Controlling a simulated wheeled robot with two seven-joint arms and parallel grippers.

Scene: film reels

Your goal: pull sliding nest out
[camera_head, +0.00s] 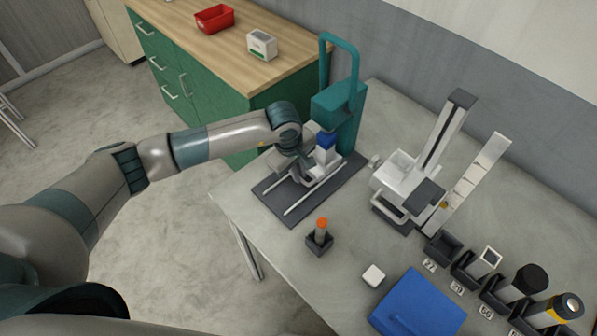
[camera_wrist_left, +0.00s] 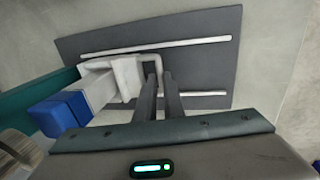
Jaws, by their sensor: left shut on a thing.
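The sliding nest (camera_head: 322,170) is a pale block on two silver rails fixed to a dark base plate (camera_head: 290,206). It stands below the teal press (camera_head: 342,103). A pale piece with a blue top (camera_head: 326,141) stands upright in it. My left gripper (camera_head: 301,174) is at the nest's near-left side. In the left wrist view, the nest (camera_wrist_left: 127,76) has a bent pale handle (camera_wrist_left: 150,57), and my left gripper (camera_wrist_left: 160,82) is shut on this handle. The blue-topped piece (camera_wrist_left: 60,113) shows at the left there. My right gripper is not in view.
An orange-topped piece in a dark holder (camera_head: 319,239), a small white block (camera_head: 373,275) and a blue case (camera_head: 417,303) stand in front. A white device (camera_head: 404,182) and several numbered holders are to the right. The rails' front part is bare.

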